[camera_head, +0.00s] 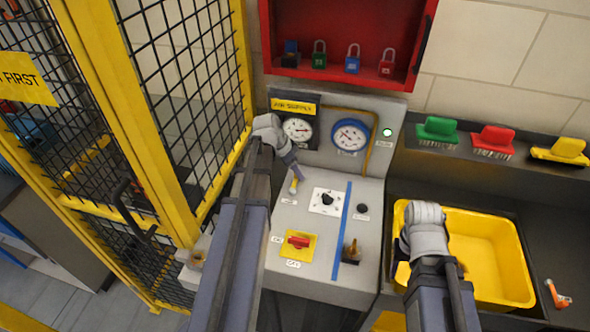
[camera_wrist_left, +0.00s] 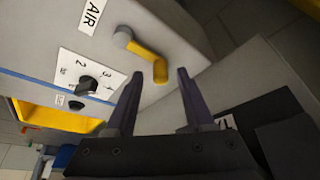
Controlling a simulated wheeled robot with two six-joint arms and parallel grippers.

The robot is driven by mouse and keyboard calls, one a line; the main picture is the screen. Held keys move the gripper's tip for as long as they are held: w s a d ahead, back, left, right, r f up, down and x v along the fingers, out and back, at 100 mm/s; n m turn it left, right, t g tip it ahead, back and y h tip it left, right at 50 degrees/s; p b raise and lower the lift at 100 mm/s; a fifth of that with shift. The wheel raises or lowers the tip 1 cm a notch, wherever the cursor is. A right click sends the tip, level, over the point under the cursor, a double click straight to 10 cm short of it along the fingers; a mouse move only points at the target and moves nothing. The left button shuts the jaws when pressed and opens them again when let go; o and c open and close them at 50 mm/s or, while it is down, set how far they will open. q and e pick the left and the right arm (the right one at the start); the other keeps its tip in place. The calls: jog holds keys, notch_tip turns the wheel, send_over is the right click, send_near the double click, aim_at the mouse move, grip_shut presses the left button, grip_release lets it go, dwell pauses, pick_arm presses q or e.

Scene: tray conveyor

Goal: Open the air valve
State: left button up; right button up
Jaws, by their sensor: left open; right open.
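The air valve is a small lever with a yellow handle (camera_head: 294,185) on the grey panel, above a small label. In the left wrist view its yellow handle (camera_wrist_left: 150,58) extends from a grey pivot, beside the label AIR. My left gripper (camera_head: 292,163) is above the valve in the head view. In the left wrist view the same gripper (camera_wrist_left: 160,75) is open, with the handle's end just beyond the gap between its fingertips. Nothing is between the fingers. My right gripper (camera_head: 424,215) is over the yellow bin, open; its fingertips are hard to make out.
The panel also has a numbered dial (camera_head: 327,200), a red switch (camera_head: 299,241) on a yellow plate and two gauges (camera_head: 350,136) behind. A yellow mesh fence (camera_head: 185,215) stands close on the left. The yellow bin (camera_head: 510,262) is on the right.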

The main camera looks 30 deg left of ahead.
pick_arm(q)
jog(key=shift+r, duration=0.15)
jog(key=p+v, duration=0.7)
jog(key=shift+r, duration=0.2)
jog(key=shift+s+a+f, duration=0.1)
jog(key=shift+s+a, duration=0.05)
jog(key=shift+s, duration=0.05)
dwell(0.4)
